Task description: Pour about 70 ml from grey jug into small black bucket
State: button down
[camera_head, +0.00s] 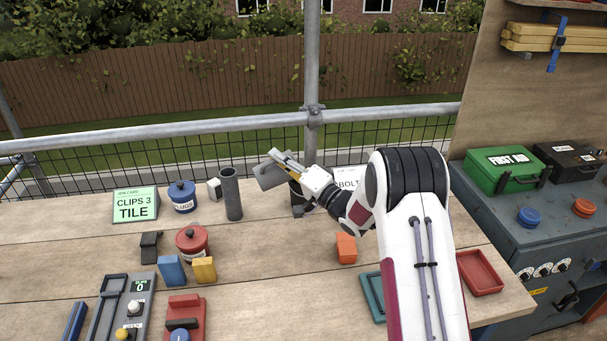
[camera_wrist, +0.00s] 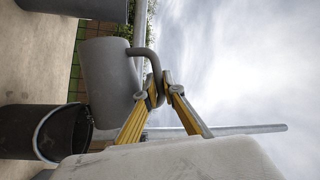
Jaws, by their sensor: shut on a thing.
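The grey jug (camera_head: 270,177) is held in the air at the back of the bench, strongly tilted. In the wrist view the jug (camera_wrist: 107,75) has one end close above the rim of the small black bucket (camera_wrist: 38,132). My gripper (camera_head: 284,158) is shut on the jug's handle, its yellow-lined fingers (camera_wrist: 158,95) meeting there in the wrist view. The bucket (camera_head: 297,199) stands upright on the bench, partly hidden behind the jug and my gripper in the head view. No stream of liquid is visible, and I cannot see the level in either vessel.
A tall grey cylinder (camera_head: 231,195) stands left of the jug, with a blue lidded pot (camera_head: 182,197) and a green card (camera_head: 135,205) further left. A partly hidden white sign (camera_head: 349,180) is behind my wrist. An orange block (camera_head: 346,248) lies in front.

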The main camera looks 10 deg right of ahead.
aim_at(267, 166)
jog(key=shift+w+d+r+m+b, duration=0.1)
jog(key=shift+d+r+m+b, duration=0.2)
jog(key=shift+d+m+b, duration=0.35)
dwell(0.9)
jog(key=shift+s+a+f+n, duration=0.1)
jog(key=shift+a+f+n, duration=0.05)
jog(key=shift+a+n, duration=0.4)
jog(key=shift+s+a+f+n, duration=0.1)
jog(key=shift+a+f+n, duration=0.05)
jog(key=shift+a+n, duration=0.35)
jog(key=shift+a+r+n+g, duration=0.2)
jog(key=shift+a+n+g, duration=0.15)
jog(key=shift+n+g, duration=0.05)
jog(key=shift+s+a+f+n+g+h, duration=0.15)
jog(key=shift+a+f+n+g+h, duration=0.2)
jog(key=shift+a+f+n, duration=0.55)
jog(key=shift+d+r, duration=0.1)
jog(key=shift+d, duration=0.15)
jog(key=shift+a+n+g, duration=0.15)
jog(key=shift+n+g, duration=0.1)
jog(key=shift+n, duration=0.05)
jog(key=shift+a+n, duration=0.3)
jog(key=shift+n, duration=0.2)
